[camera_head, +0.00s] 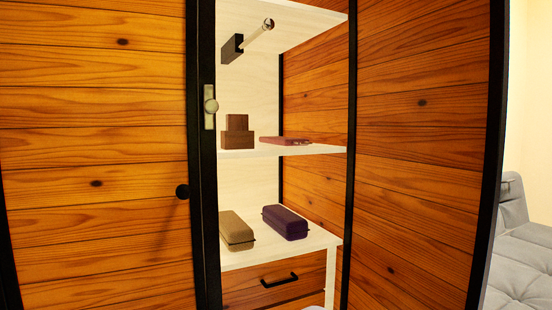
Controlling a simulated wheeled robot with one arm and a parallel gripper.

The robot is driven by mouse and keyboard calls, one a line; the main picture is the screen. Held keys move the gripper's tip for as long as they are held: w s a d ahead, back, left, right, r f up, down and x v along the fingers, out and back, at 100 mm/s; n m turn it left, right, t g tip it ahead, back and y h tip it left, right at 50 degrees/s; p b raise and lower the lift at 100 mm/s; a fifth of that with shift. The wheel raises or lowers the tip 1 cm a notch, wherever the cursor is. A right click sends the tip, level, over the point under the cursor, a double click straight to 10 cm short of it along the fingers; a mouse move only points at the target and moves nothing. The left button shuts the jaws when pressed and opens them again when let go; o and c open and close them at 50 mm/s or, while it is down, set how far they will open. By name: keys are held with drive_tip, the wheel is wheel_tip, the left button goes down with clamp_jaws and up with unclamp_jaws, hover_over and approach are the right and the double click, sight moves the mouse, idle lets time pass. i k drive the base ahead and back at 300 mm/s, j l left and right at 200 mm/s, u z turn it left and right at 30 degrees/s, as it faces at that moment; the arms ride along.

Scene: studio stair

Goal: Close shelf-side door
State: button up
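A wood-plank door panel with a black frame (425,150) stands open on the right side of the shelves. It meets a black post (351,150) beside the shelf edges, and its black outer edge (488,150) reaches towards me. The shelf compartment (250,175) is open to view. On the left, another wood-plank panel (95,130) with a black frame covers its side; it has a dark round knob (182,191). My gripper is not in view.
The upper shelf (315,150) holds brown boxes (237,138) and a flat reddish item (285,141). The lower shelf (318,238) holds a tan case (236,230) and a purple case (285,222). A drawer (245,290) is below. A grey sofa (522,265) stands beyond the open door.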

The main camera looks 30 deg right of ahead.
sight(429, 78)
drive_tip(key=k+l+u, duration=0.15)
drive_tip(key=l, duration=0.3)
drive_tip(key=k+l+u, duration=0.15)
drive_tip(key=l, duration=0.35)
drive_tip(key=k+l+u, duration=0.15)
drive_tip(key=l, duration=0.25)
drive_tip(key=k+l+u, duration=0.15)
drive_tip(key=l, duration=0.3)
drive_tip(key=k+l+u, duration=0.15)
drive_tip(key=l, duration=0.25)
drive_tip(key=k+l, duration=0.2)
drive_tip(key=l, duration=0.15)
drive_tip(key=k+l, duration=0.4)
drive_tip(key=l, duration=0.25)
